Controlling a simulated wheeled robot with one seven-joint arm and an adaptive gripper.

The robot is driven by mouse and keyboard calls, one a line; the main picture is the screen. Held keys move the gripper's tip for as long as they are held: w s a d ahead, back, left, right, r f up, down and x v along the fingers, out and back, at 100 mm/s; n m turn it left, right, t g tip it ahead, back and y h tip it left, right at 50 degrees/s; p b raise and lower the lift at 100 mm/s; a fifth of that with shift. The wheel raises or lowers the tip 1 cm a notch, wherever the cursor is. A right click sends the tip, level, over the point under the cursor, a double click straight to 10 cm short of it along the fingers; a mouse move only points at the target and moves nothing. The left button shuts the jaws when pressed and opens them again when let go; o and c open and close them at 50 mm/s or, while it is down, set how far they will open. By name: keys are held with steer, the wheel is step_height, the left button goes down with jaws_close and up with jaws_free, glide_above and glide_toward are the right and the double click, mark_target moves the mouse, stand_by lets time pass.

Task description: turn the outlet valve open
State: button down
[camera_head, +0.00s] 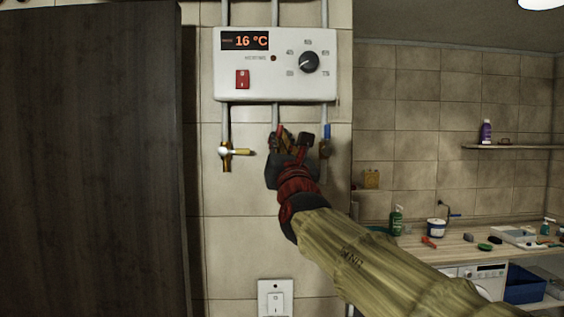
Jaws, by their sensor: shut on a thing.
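A white water heater (258,84) hangs on the tiled wall, and several pipes run down from it. My gripper (290,142) is raised under the heater's middle, shut on the valve at the lower end of the middle pipe (275,114). I take this valve to be the outlet valve. A little brass (288,136) shows between the fingers. The gripper hides most of the valve, so how far its handle is turned cannot be told.
Left of my gripper is a brass valve with a pale handle (236,152) pointing sideways. Close on the right is a pipe with a blue valve handle (327,131). A dark panel (90,160) stands at left; a cluttered counter (450,246) is at right.

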steer(key=shift+a+f+n+g+y+b, duration=0.15)
steer(key=shift+n+y+b, duration=0.2)
steer(key=shift+n+b, duration=0.35)
steer(key=shift+a+r+n+g+y+b, duration=0.15)
steer(key=shift+n+y+b, duration=0.2)
steer(key=shift+n+b, duration=0.35)
steer(key=shift+f, duration=0.1)
steer(key=c, duration=1.9)
jaws_free()
steer(key=v, duration=1.2)
